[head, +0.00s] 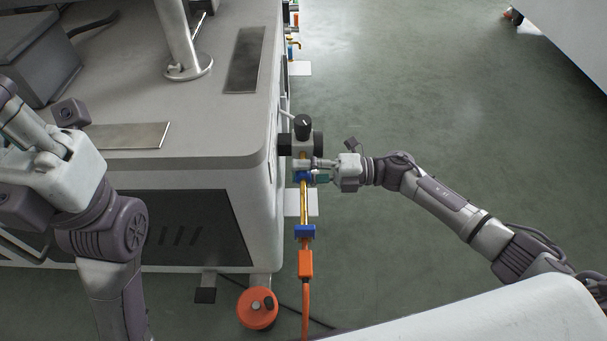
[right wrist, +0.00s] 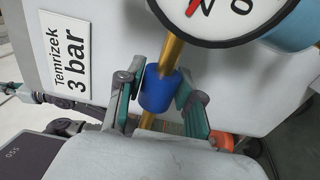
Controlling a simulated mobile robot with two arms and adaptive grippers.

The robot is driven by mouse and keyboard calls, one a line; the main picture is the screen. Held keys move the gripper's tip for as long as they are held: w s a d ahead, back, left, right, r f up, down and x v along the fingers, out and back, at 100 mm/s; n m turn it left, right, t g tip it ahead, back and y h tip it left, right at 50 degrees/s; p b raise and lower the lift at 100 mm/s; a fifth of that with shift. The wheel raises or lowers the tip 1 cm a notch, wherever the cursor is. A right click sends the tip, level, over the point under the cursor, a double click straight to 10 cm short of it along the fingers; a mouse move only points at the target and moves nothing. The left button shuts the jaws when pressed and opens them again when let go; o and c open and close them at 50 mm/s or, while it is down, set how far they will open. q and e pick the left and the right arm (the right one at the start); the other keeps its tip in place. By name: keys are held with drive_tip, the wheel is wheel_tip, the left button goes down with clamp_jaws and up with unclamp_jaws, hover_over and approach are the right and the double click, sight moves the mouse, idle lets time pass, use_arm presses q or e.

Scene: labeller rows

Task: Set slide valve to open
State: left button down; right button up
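The slide valve appears as a blue sleeve on a brass pipe, in the right wrist view (right wrist: 158,92). My right gripper (right wrist: 160,85) has one fingertip on each side of the sleeve, close against its outline, so it looks shut on it. In the head view the right gripper (head: 308,171) reaches the upper part of the brass pipe (head: 304,207) from the right and partly covers the sleeve there. The sleeve's open and shut marks are not visible. My left gripper (head: 25,128) is at the left edge; its fingers are not clear.
A gauge (right wrist: 222,10) sits just above the sleeve, beside a "Temrizek 3 bar" label (right wrist: 70,55). A blue block (head: 305,231) and orange hose fitting (head: 305,263) are lower on the line. An orange canister (head: 257,308) stands near the machine (head: 215,130).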

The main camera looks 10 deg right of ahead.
drive_tip(key=o, duration=0.4)
drive_tip(key=shift+c, duration=0.2)
drive_tip(key=v, duration=1.2)
